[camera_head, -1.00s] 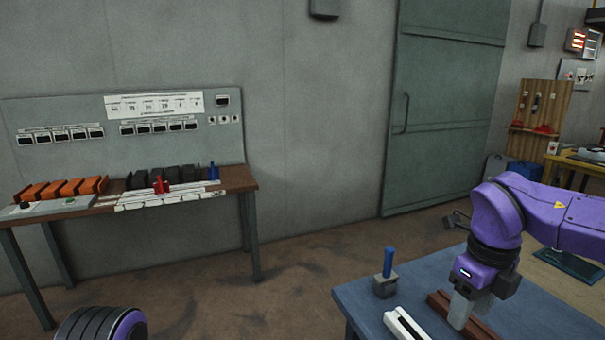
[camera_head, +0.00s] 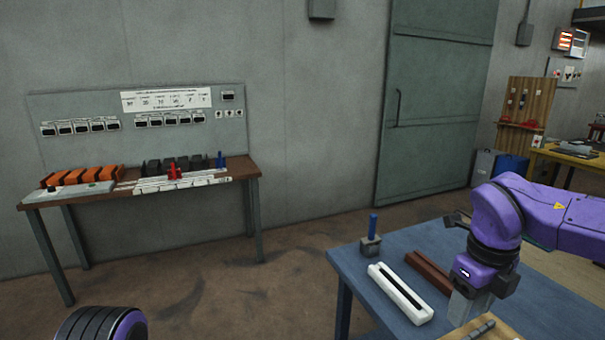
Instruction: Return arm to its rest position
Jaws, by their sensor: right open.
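My right arm comes in from the right edge, purple with dark joints. Its gripper (camera_head: 470,306) points down over the blue table (camera_head: 350,268) at the lower right. Its grey fingers are open, and I see nothing held between them. A brown grooved block (camera_head: 428,271) lies just left of the gripper. A tan board (camera_head: 492,330) with a dark grey piece on it is at the bottom edge, close below the fingers. Of my left arm only a dark, purple-edged round part shows at the bottom left; its gripper is outside the view.
A white slotted block (camera_head: 400,294) and a grey holder with a blue peg (camera_head: 372,238) stand on the blue table. A wooden bench (camera_head: 240,170) with orange and black blocks stands against the left wall. Floor between bench and table is clear. A green door (camera_head: 435,110) is behind.

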